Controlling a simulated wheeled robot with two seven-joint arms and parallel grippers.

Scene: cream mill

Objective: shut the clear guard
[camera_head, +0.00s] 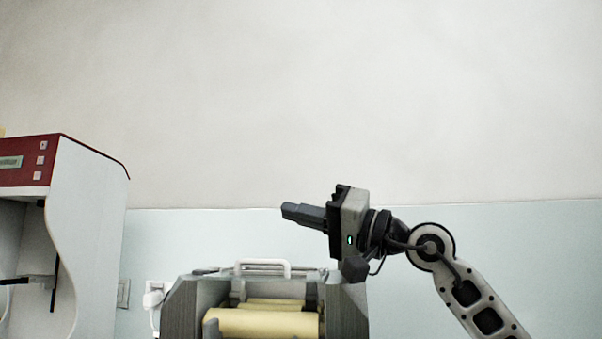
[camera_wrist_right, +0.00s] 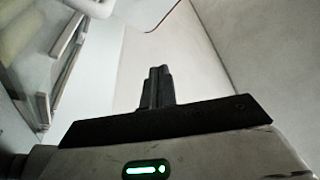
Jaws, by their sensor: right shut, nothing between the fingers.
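The mill (camera_head: 345,305) stands at the bottom centre of the head view, with yellowish rollers (camera_head: 262,322) between its grey side walls. A white handle (camera_head: 263,262) shows at the top rear of the mill. The clear guard is hard to make out there. My right gripper (camera_head: 291,211) is shut and empty, above the mill and pointing left. Its closed fingers also show in the right wrist view (camera_wrist_right: 157,86). My left gripper is out of view.
A white machine with a red control panel (camera_head: 32,160) stands at the left. A white plug and wall socket (camera_head: 154,294) are just left of the mill. The wall (camera_head: 480,235) behind is plain, and the space above the mill looks free.

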